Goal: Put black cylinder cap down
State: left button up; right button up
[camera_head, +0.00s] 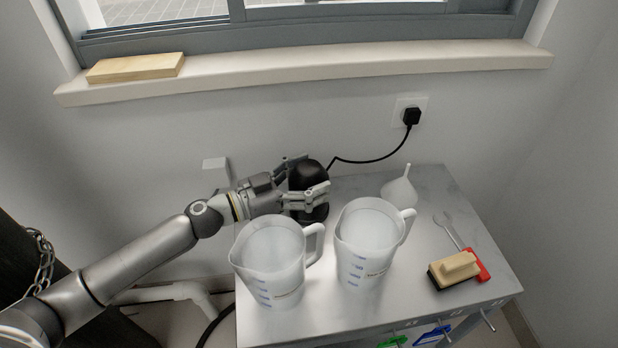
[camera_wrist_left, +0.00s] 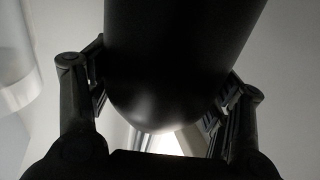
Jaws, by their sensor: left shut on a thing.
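The black cylinder cap (camera_head: 307,176) is a dark rounded piece at the back left of the small grey table, behind the two jugs. My left gripper (camera_head: 318,180) reaches in from the left and is shut on the cap, with its fingers on either side. In the left wrist view the cap (camera_wrist_left: 180,60) fills the middle between the two fingers (camera_wrist_left: 160,105). A dark part shows below the cap in the head view; whether the cap touches it or the tabletop cannot be told. My right gripper is not in view.
Two white measuring jugs (camera_head: 272,262) (camera_head: 368,245) stand close in front of the gripper. A funnel (camera_head: 398,193), a wrench (camera_head: 448,230) and a brush (camera_head: 454,269) are to the right. A black cable runs to a wall socket (camera_head: 411,112).

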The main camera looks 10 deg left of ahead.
aim_at(291, 187)
pick_arm(q)
jog(key=shift+f, duration=0.1)
jog(key=o, duration=1.5)
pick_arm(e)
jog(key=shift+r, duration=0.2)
pick_arm(q)
jog(key=shift+r, duration=0.2)
jog(key=shift+s+a+f, duration=0.2)
jog(key=shift+s+a, duration=0.1)
jog(key=shift+b+v, duration=0.35)
jog(key=shift+v, duration=0.75)
jog(key=b+v, duration=0.1)
jog(key=v, duration=0.6)
jog(key=shift+v, duration=1)
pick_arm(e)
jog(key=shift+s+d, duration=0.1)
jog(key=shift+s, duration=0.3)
pick_arm(q)
jog(key=shift+r, duration=0.25)
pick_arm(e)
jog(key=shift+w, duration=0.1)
